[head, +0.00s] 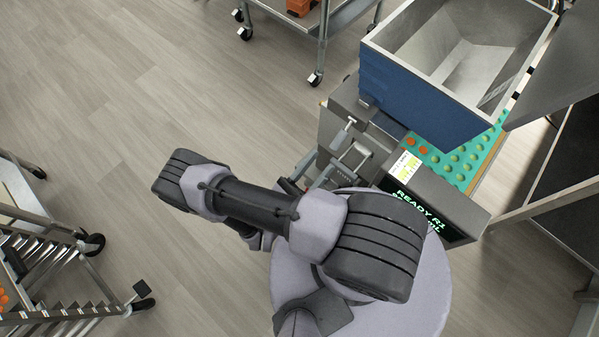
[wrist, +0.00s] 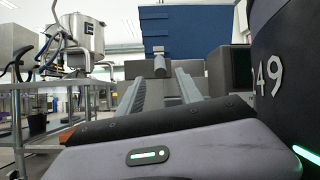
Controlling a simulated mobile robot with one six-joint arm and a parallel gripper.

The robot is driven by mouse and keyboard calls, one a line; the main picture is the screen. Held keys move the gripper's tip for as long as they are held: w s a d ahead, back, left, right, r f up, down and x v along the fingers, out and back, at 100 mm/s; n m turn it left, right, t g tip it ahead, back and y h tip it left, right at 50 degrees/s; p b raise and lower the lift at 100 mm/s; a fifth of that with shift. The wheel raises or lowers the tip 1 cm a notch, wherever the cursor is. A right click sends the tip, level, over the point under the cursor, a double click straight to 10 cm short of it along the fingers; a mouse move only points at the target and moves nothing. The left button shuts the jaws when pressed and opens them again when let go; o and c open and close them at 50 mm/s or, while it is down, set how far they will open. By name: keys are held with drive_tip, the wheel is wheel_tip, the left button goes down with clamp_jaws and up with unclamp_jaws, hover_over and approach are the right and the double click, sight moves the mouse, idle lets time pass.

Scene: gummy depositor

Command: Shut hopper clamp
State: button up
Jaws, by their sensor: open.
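The hopper clamp (head: 343,135) is a small grey metal lever on the side of the depositor, below the blue hopper (head: 425,100). In the wrist view the clamp's grey end (wrist: 159,64) shows straight ahead, and the hopper (wrist: 185,40) rises behind it. My gripper (wrist: 161,88) is open, with its two ridged grey fingers on either side of the line to the clamp and nothing seen between them. In the head view my gripper (head: 315,168) is just short of the clamp and partly hidden by my arm. I cannot tell whether a finger touches it.
The depositor's display (head: 425,208) reads READY, beside a green mould tray (head: 465,165) with some orange gummies. A wheeled cart (head: 325,35) stands at the top and a rack (head: 60,265) at the left. The floor between is clear. A kettle (wrist: 82,32) stands at left.

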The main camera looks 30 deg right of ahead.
drive_tip(key=v, duration=0.9)
drive_tip(key=shift+a+f, duration=0.15)
drive_tip(key=shift+f, duration=0.05)
drive_tip(key=shift+c, duration=0.2)
